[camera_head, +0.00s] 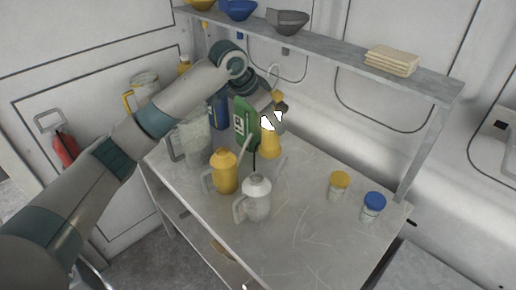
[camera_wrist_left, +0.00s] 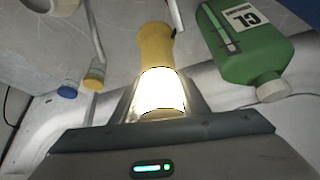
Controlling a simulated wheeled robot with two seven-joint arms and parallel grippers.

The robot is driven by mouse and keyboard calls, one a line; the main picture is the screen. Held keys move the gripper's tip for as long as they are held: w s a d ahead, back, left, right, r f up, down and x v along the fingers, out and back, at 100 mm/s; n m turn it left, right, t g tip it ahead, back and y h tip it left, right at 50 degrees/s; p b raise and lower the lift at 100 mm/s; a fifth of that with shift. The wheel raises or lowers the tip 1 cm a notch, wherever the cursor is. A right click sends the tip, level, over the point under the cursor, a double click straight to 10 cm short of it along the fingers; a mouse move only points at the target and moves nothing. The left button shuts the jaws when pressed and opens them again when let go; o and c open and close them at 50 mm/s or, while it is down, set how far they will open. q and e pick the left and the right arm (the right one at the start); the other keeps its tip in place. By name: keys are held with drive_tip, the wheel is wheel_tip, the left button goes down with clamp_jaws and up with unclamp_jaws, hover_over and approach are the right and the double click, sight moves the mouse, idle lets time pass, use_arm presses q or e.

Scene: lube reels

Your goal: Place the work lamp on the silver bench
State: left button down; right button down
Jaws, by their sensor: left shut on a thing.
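The work lamp is yellow with a glowing white head; its yellow body (camera_head: 269,146) shows at the middle of the head view. My left gripper (camera_head: 274,115) is shut on the lamp's glowing end from above, and the lamp is upright. In the left wrist view the lamp (camera_wrist_left: 155,46) sits between the fingers. The silver bench (camera_head: 310,240) is a scratched metal table under it. I cannot tell whether the lamp's lower end touches the bench. My right gripper is not in view.
A green bottle (camera_head: 240,122) stands close to the left of the lamp. A yellow oil can (camera_head: 224,173) and a white one (camera_head: 256,202) stand in front. Jars with yellow (camera_head: 340,179) and blue (camera_head: 375,200) lids stand right. A shelf (camera_head: 345,62) runs above the back. The front right is clear.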

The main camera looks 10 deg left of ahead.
sight(270, 144)
use_arm(q)
wheel_tip(270, 144, down, 4)
drive_tip(key=shift+r+p, duration=0.25)
drive_tip(key=shift+p, duration=0.3)
drive_tip(key=shift+f, duration=0.55)
drive_tip(key=shift+f, duration=0.1)
wheel_tip(270, 144, down, 2)
drive_tip(key=shift+f+p, duration=0.15)
drive_tip(key=shift+p, duration=0.5)
drive_tip(key=shift+f, duration=0.6)
drive_tip(key=shift+f, duration=0.1)
